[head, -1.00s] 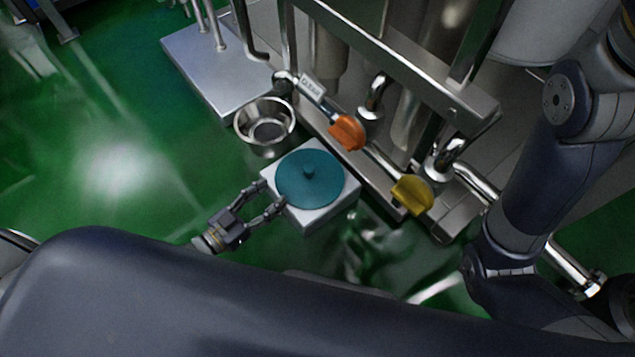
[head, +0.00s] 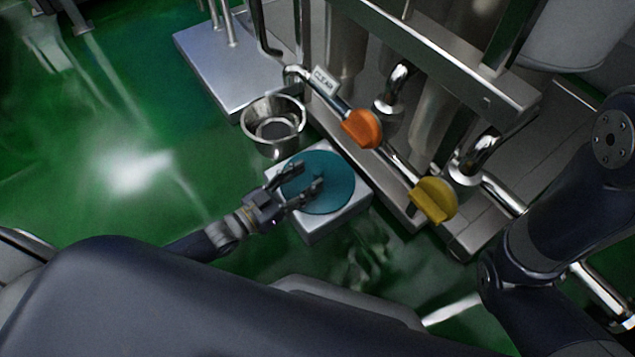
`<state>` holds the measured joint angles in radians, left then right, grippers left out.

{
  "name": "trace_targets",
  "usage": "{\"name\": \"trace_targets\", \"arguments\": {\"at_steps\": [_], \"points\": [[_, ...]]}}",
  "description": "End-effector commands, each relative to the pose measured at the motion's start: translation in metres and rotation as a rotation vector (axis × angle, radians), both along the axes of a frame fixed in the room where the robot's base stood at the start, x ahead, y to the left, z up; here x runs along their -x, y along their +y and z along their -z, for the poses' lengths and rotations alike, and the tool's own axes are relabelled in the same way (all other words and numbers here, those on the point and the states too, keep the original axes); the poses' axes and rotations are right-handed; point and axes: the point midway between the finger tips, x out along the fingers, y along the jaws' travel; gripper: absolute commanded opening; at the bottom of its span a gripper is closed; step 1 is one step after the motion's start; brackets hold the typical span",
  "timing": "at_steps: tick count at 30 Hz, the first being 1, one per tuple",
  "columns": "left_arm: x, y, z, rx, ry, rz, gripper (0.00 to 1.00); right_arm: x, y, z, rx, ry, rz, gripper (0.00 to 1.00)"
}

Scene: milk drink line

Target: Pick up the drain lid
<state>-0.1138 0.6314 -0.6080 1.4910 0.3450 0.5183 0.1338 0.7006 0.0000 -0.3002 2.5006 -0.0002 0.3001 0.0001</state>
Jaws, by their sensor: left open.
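The drain lid (head: 335,194) is a round teal disc. It lies flat on top of a white square block (head: 322,229) near the middle of the head view. My left gripper (head: 307,177) comes in from the lower left. Its open fingers reach over the left and middle part of the lid, with nothing clearly held. The fingers hide the lid's centre, where its small knob is. I cannot tell whether the fingertips touch the lid. My right gripper is not in view; only my right arm shows at the right.
A metal bowl (head: 274,140) stands just behind the block on the left. Steel pipes with an orange valve handle (head: 362,129) and a yellow valve handle (head: 433,199) run close on the right. A steel plate (head: 240,66) lies further back. The green floor (head: 130,170) on the left is clear.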

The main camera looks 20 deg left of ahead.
Motion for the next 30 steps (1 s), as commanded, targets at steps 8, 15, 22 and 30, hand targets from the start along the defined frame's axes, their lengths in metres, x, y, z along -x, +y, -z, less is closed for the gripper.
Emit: {"name": "trace_targets", "arguments": {"at_steps": [8, 15, 22, 30], "points": [[-0.023, -0.015, 0.002, 0.001, -0.001, 0.000, 0.49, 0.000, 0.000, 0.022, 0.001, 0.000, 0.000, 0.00], [-0.024, -0.016, 0.000, 0.000, 0.000, 0.000, 0.49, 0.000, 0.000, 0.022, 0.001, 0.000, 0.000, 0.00], [-0.024, -0.015, 0.000, 0.000, 0.000, 0.000, 0.06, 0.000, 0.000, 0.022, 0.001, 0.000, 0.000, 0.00], [-0.024, -0.015, 0.000, 0.001, -0.001, 0.000, 0.00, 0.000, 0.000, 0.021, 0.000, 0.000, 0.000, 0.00]]}}
